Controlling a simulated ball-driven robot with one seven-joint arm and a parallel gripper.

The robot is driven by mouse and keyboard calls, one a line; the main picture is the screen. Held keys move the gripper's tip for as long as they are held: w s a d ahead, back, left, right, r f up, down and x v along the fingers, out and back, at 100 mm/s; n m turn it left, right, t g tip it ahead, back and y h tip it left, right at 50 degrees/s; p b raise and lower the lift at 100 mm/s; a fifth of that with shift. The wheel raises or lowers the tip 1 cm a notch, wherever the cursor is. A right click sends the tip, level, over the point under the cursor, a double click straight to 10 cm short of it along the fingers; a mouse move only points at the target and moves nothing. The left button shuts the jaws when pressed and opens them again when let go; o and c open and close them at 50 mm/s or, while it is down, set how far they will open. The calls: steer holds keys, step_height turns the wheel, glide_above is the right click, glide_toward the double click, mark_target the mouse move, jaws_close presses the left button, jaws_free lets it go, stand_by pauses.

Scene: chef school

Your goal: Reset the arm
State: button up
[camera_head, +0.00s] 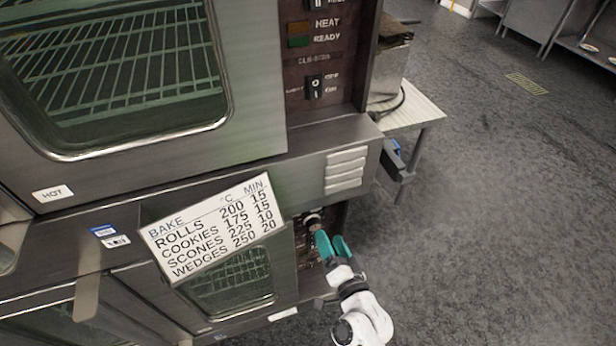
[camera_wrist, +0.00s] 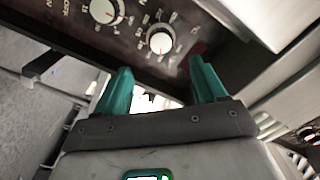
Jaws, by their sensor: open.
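My arm reaches up from the bottom of the head view, beside the right side of the lower oven. My gripper (camera_head: 332,240), with teal fingers, is at the lower oven's dark control panel. In the wrist view my gripper (camera_wrist: 163,80) shows two teal fingers spread apart with nothing held between them. A white-rimmed knob (camera_wrist: 160,41) is just beyond the fingertips, and a second knob (camera_wrist: 104,10) is to its left. I cannot tell whether a finger touches the panel.
A double oven (camera_head: 150,160) fills the left, with a bake-times sign (camera_head: 180,262) on its front. A small side table (camera_head: 425,112) stands behind it at the right. The grey floor (camera_head: 500,220) on the right is open. Metal counters (camera_head: 535,22) are far back.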

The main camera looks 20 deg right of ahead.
steer(key=s+a+f+n+g+y, duration=0.15)
steer(key=s+n+g+y, duration=0.25)
steer(key=s+n+g, duration=0.55)
steer(key=s+d+r+g+h, duration=0.1)
steer(key=s+d+g+h, duration=0.1)
steer(key=s, duration=0.7)
steer(key=s+d+r+g+h, duration=0.2)
steer(key=s+d+g, duration=0.3)
steer(key=s+d, duration=0.2)
steer(key=shift+s+d+r, duration=0.25)
steer(key=shift+s, duration=1)
steer(key=shift+g, duration=0.25)
steer(key=shift+c, duration=0.2)
